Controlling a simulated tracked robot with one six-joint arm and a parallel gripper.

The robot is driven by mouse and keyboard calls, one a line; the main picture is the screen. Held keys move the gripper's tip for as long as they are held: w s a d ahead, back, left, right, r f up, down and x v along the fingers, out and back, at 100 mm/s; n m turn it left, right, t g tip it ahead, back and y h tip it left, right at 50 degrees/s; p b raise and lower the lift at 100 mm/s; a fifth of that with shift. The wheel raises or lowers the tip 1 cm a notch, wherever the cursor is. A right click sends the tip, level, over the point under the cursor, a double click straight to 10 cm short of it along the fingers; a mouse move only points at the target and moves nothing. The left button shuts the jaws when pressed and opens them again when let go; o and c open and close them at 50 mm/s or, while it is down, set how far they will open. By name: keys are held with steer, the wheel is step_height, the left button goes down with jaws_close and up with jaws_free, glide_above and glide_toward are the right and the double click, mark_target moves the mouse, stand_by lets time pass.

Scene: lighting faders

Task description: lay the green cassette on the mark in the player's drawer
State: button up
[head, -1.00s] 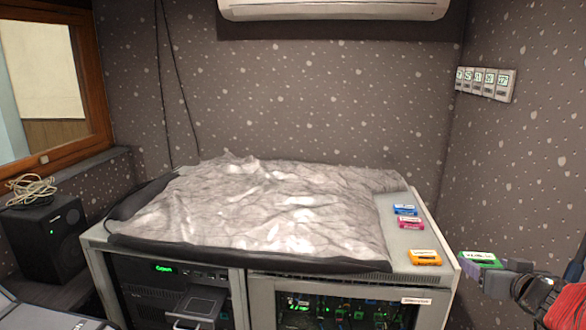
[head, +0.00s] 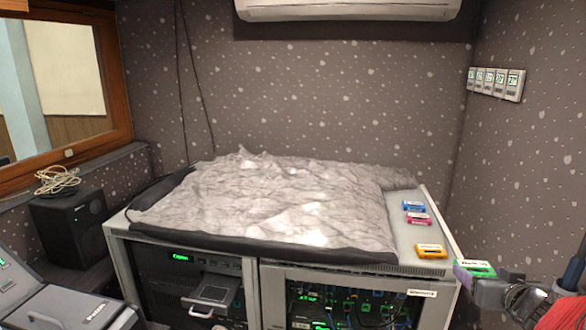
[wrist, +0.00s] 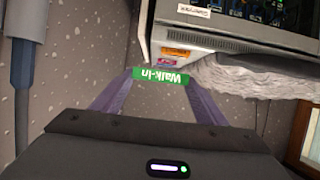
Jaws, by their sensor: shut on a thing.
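My gripper (head: 466,273) is shut on the green cassette (head: 479,268) at the right, beside the rack's right front corner. In the wrist view the green cassette (wrist: 161,76) sits between the two fingertips, its label reading "Walk-In" upside down. The player (head: 190,270) is in the left bay of the rack, with a green display. Its drawer (head: 209,293) is pulled out at the front and looks empty; a paler patch shows on its floor. The mark itself is too small to make out.
Orange (head: 431,251), pink (head: 418,219) and blue (head: 413,206) cassettes lie on the rack's right top. A crumpled grey cover (head: 270,205) fills most of the top. A console (head: 70,312) stands at the lower left, near the drawer. A speaker (head: 68,225) is at the left.

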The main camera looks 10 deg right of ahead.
steer(key=w+a+f+n+y, duration=0.1)
steer(key=w+a+f, duration=0.3)
steer(key=a, duration=0.7)
steer(key=w+a+f+n+y, duration=0.1)
steer(key=w+a+f, duration=0.3)
steer(key=a, duration=0.7)
steer(key=w+a+f+n+y, duration=0.1)
steer(key=w+a+f, duration=0.4)
steer(key=a, duration=0.6)
steer(key=w+y, duration=0.1)
steer(key=w, duration=0.1)
steer(key=shift+w+t, duration=0.3)
steer(key=shift+t, duration=0.1)
steer(key=shift+s, duration=0.75)
